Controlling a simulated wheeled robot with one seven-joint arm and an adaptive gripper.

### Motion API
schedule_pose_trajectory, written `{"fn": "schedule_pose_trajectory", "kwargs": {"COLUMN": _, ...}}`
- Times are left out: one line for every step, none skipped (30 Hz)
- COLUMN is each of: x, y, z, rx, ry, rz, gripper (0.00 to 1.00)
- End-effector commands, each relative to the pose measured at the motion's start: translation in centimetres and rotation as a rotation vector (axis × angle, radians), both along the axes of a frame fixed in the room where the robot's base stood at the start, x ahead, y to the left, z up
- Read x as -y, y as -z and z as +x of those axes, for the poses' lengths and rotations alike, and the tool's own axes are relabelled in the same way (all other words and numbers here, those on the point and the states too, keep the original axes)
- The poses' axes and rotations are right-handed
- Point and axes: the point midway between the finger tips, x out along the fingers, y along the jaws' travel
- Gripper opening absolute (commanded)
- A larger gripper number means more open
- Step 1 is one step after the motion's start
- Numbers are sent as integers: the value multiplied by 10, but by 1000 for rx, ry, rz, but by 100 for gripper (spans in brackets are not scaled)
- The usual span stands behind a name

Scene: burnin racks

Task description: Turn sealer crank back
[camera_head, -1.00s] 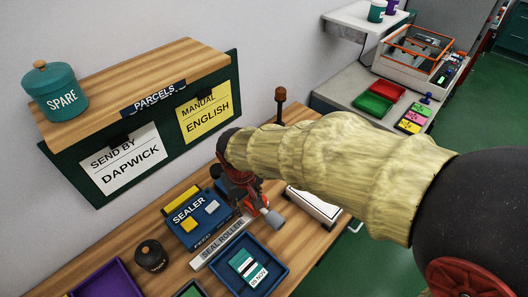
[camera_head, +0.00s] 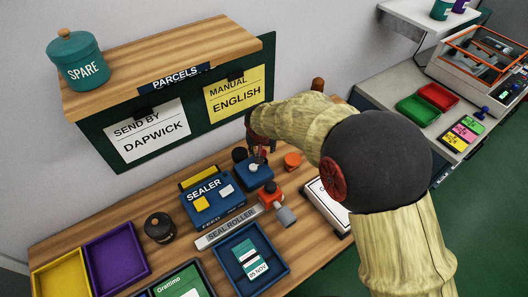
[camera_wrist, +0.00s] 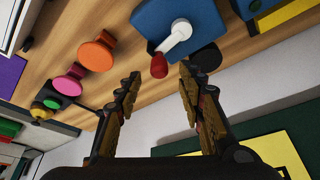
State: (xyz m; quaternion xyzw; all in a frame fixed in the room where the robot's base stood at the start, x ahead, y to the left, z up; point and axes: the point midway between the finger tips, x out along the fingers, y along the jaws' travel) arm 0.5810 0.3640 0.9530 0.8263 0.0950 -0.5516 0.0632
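The sealer (camera_head: 208,205) is a blue box lying on the wooden bench, with yellow and white labels. At its right is a blue block (camera_head: 256,178) bearing the crank. In the wrist view the crank (camera_wrist: 177,38) shows as a white arm on the blue block (camera_wrist: 150,22), ending in a dark red knob (camera_wrist: 159,66). My gripper (camera_wrist: 160,72) is open, and the knob appears between or just beyond its fingertips; contact cannot be told. In the head view my gripper (camera_head: 258,150) is above the back of the crank block and partly hides it.
A seal roller bar (camera_head: 228,229) and a blue tray (camera_head: 250,260) lie in front of the sealer. An orange knob-shaped thing (camera_head: 292,160) stands right of the crank. A dark round pot (camera_head: 158,228) is left. The parcels shelf (camera_head: 170,70) overhangs the bench's back.

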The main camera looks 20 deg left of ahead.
Motion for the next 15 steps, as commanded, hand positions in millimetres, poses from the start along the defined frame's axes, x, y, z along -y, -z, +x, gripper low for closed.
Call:
{"fn": "schedule_pose_trajectory", "kwargs": {"x": 0, "y": 10, "z": 3, "rx": -3, "ry": 1, "rz": -2, "gripper": 39}}
{"fn": "schedule_pose_trajectory", "kwargs": {"x": 0, "y": 14, "z": 4, "rx": -3, "ry": 1, "rz": -2, "gripper": 39}}
{"fn": "schedule_pose_trajectory", "kwargs": {"x": 0, "y": 18, "z": 6, "rx": -3, "ry": 1, "rz": -2, "gripper": 39}}
{"fn": "schedule_pose_trajectory", "kwargs": {"x": -1, "y": 22, "z": 8, "rx": -2, "ry": 1, "rz": -2, "gripper": 39}}
{"fn": "schedule_pose_trajectory", "kwargs": {"x": -1, "y": 24, "z": 9, "rx": -2, "ry": 0, "rz": -1, "gripper": 39}}
{"fn": "schedule_pose_trajectory", "kwargs": {"x": -2, "y": 27, "z": 10, "rx": -1, "ry": 0, "rz": -1, "gripper": 39}}
{"fn": "schedule_pose_trajectory", "kwargs": {"x": -2, "y": 28, "z": 11, "rx": 0, "ry": 0, "rz": -1, "gripper": 39}}
{"fn": "schedule_pose_trajectory", "kwargs": {"x": -2, "y": 30, "z": 12, "rx": 0, "ry": 0, "rz": -1, "gripper": 39}}
{"fn": "schedule_pose_trajectory", "kwargs": {"x": -2, "y": 31, "z": 13, "rx": 0, "ry": 0, "rz": -1, "gripper": 39}}
{"fn": "schedule_pose_trajectory", "kwargs": {"x": -2, "y": 32, "z": 13, "rx": 0, "ry": 0, "rz": -1, "gripper": 39}}
{"fn": "schedule_pose_trajectory", "kwargs": {"x": -2, "y": 33, "z": 13, "rx": 0, "ry": 0, "rz": -1, "gripper": 39}}
{"fn": "schedule_pose_trajectory", "kwargs": {"x": -2, "y": 33, "z": 13, "rx": 0, "ry": 0, "rz": -1, "gripper": 39}}
{"fn": "schedule_pose_trajectory", "kwargs": {"x": -2, "y": 33, "z": 13, "rx": 0, "ry": 0, "rz": -1, "gripper": 39}}
{"fn": "schedule_pose_trajectory", "kwargs": {"x": -2, "y": 33, "z": 13, "rx": 0, "ry": 0, "rz": -1, "gripper": 39}}
{"fn": "schedule_pose_trajectory", "kwargs": {"x": -2, "y": 33, "z": 13, "rx": 0, "ry": 0, "rz": -1, "gripper": 39}}
